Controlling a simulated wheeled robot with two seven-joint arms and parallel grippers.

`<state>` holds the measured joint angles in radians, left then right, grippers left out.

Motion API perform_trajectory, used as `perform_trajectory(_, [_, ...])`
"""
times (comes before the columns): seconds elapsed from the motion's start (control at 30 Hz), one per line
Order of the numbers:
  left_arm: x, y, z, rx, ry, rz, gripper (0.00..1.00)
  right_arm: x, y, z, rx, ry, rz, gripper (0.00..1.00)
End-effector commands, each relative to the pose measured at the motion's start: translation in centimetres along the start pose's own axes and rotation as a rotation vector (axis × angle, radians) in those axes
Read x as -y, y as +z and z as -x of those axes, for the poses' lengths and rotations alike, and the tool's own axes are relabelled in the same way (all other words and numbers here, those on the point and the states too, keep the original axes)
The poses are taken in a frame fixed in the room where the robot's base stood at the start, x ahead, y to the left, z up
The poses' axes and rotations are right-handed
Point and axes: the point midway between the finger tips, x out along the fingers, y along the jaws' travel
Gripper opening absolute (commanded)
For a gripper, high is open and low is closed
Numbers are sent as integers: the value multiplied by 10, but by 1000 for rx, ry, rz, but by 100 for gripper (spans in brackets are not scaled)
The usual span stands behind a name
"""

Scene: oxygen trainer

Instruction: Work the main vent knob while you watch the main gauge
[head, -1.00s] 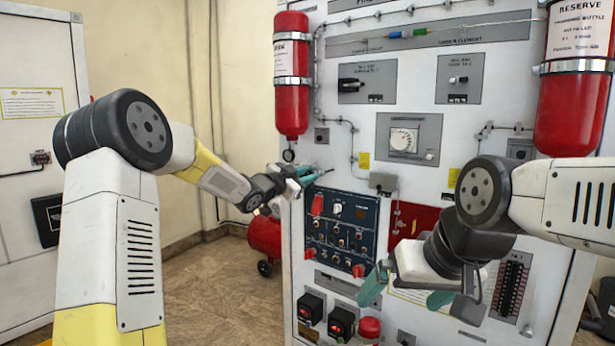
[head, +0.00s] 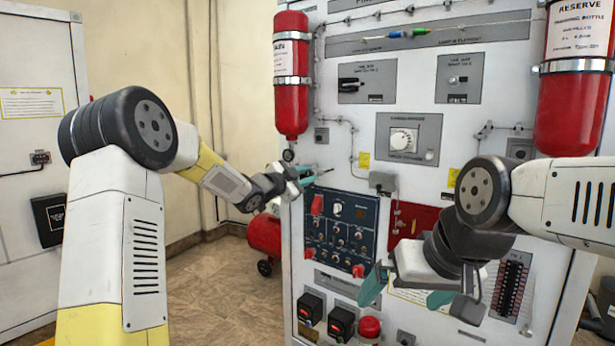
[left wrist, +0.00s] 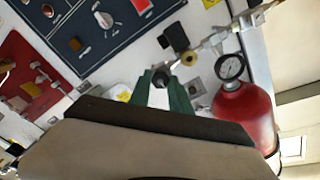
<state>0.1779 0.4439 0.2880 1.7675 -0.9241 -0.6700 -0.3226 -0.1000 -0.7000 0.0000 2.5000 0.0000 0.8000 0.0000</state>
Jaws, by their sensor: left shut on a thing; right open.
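My left gripper (head: 309,175) is at the left edge of the white panel, just below the left red bottle. In the left wrist view its teal fingers (left wrist: 165,92) are closed on a small dark knob (left wrist: 161,78). Much of the knob is hidden between the fingertips. A round white-faced gauge (left wrist: 230,67) sits at the neck of the red bottle, right of the fingers; its reading is too small to tell. In the head view the gauge (head: 288,155) is a small dark disc under the bottle. My right gripper (head: 405,293) is open and empty before the lower panel.
The left red bottle (head: 291,80) and the reserve bottle (head: 577,85) are strapped to the panel. A dark blue switch panel (head: 341,232) is close to my left gripper. Floor (head: 215,290) is clear at left.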

Motion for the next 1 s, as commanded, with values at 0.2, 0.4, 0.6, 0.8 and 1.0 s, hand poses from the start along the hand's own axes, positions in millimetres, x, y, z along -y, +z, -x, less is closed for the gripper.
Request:
perform_trajectory(0.2, [0,1,0,1,1,0,45,0,0,0,0,0,0,100])
perform_trajectory(0.4, [0,0,0,1,1,0,45,0,0,0,0,0,0,100])
perform_trajectory(0.6, [1,0,11,2,0,-1,45,0,0,0,0,0,0,100])
perform_trajectory(0.8, [1,1,46,4,-1,0,45,0,0,0,0,0,0,100])
perform_trajectory(1.0, [0,1,72,2,0,-1,45,0,0,0,0,0,0,100])
